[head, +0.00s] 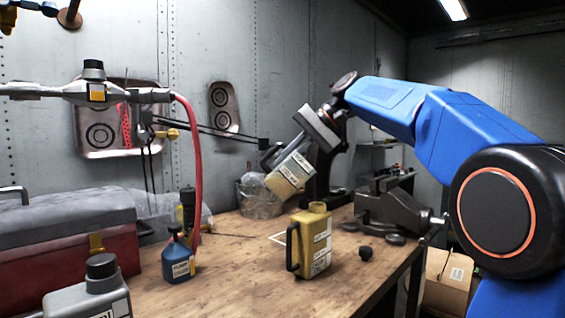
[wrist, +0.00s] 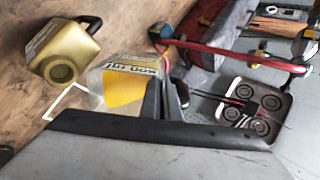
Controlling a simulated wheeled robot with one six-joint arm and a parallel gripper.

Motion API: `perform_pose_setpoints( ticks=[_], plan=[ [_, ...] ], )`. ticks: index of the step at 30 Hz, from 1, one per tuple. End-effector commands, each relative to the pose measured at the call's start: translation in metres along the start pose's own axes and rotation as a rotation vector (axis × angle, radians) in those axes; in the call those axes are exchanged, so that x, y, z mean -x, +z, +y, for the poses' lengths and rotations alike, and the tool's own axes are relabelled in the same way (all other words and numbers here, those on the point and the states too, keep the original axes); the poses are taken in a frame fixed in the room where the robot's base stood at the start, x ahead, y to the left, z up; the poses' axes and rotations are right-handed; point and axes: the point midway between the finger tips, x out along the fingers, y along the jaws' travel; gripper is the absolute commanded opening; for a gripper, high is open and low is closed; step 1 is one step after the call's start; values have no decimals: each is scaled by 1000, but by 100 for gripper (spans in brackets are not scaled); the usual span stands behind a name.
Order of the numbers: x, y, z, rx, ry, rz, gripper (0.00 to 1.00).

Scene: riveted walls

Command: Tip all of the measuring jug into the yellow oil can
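The measuring jug (head: 291,173) is a pale container with a printed label and a yellowish part. It hangs tilted in my gripper (head: 270,158), which is shut on it, above the table. The yellow oil can (head: 314,243) stands upright on the table, its handle to the left and its neck open at the top. In the head view the jug is above and slightly left of the can's neck. In the wrist view the jug (wrist: 128,84) is beside the can (wrist: 62,50), whose round mouth shows. I see no stream, and the jug's contents are unclear.
A small black cap (head: 365,253) lies right of the can. A blue bottle (head: 178,260), a grey bottle (head: 92,298) and a red toolbox (head: 75,258) stand left. A vise (head: 385,208) sits at the right edge. Bare wood lies between the blue bottle and can.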

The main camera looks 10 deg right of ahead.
Motion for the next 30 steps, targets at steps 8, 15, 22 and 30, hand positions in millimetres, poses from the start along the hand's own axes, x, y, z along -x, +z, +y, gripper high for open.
perform_pose_setpoints(
  ticks=[8,15,22,30],
  plan=[
    [3,0,3,0,-95,2,0],
    [3,0,3,0,-98,1,0],
    [5,0,7,-2,-181,1,0],
    [5,0,7,0,-193,1,0]
  ],
)
